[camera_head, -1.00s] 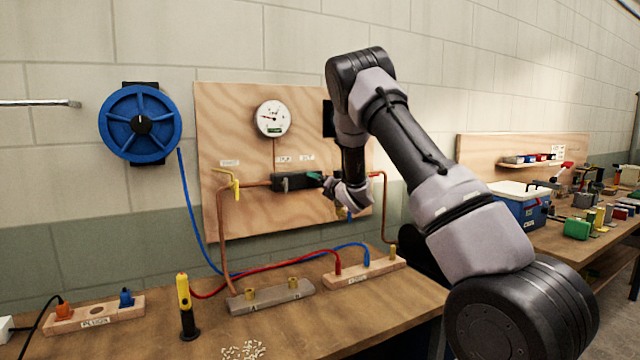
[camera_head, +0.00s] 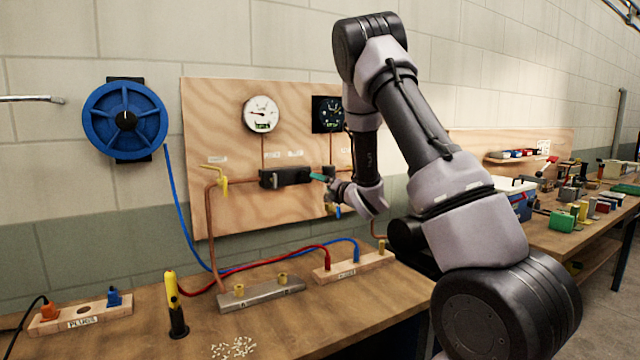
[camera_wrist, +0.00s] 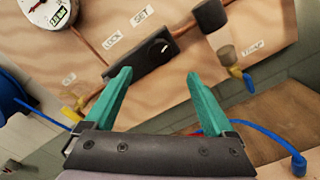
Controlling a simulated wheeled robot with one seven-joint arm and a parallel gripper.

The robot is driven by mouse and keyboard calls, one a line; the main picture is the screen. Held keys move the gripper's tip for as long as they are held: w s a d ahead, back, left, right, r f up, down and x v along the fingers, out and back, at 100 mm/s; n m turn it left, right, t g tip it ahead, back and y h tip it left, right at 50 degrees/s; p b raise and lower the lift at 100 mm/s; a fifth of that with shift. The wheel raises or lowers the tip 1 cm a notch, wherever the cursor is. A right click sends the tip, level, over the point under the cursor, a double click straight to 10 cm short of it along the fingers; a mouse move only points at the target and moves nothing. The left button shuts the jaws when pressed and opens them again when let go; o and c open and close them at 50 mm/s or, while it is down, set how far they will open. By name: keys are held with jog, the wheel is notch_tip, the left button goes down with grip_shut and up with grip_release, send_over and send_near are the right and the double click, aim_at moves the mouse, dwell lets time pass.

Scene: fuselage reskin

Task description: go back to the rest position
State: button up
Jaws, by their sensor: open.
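My gripper (camera_wrist: 152,108) shows in the wrist view with its two green fingers spread apart and nothing between them. In the head view my gripper (camera_head: 322,180) is in front of the plywood panel (camera_head: 225,110), by the right end of the black valve block (camera_head: 285,178). The black block with its round knob also shows in the wrist view (camera_wrist: 140,58), beyond the fingertips and apart from them. My wrist and forearm hide part of the panel's right side.
A white gauge (camera_head: 262,114) and a dark gauge (camera_head: 328,114) hang on the panel. A blue hose reel (camera_head: 125,119) is on the wall. The bench (camera_head: 270,325) carries a yellow-and-black tool (camera_head: 175,305), a grey block (camera_head: 262,293) and a plug strip (camera_head: 80,315). A second bench stands right.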

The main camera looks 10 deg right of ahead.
jog(key=s+d+r+m+g+h, duration=0.2)
jog(key=s+d+r+m+h, duration=0.15)
jog(key=s+r+m, duration=0.45)
jog(key=s+d+r+m+g+h, duration=0.25)
jog(key=s+d+r+m, duration=0.2)
jog(key=m, duration=0.75)
jog(key=s+a+m+g+y, duration=0.1)
jog(key=s+a+m+g, duration=0.1)
jog(key=s+m, duration=0.6)
jog(key=s+a+r+m+g+y, duration=0.1)
jog(key=s+a+m+g, duration=0.2)
jog(key=s, duration=1.9)
jog(key=m, duration=0.4)
jog(key=shift+a+m+g, duration=0.3)
jog(key=shift+m+g, duration=0.05)
jog(key=shift+m, duration=0.05)
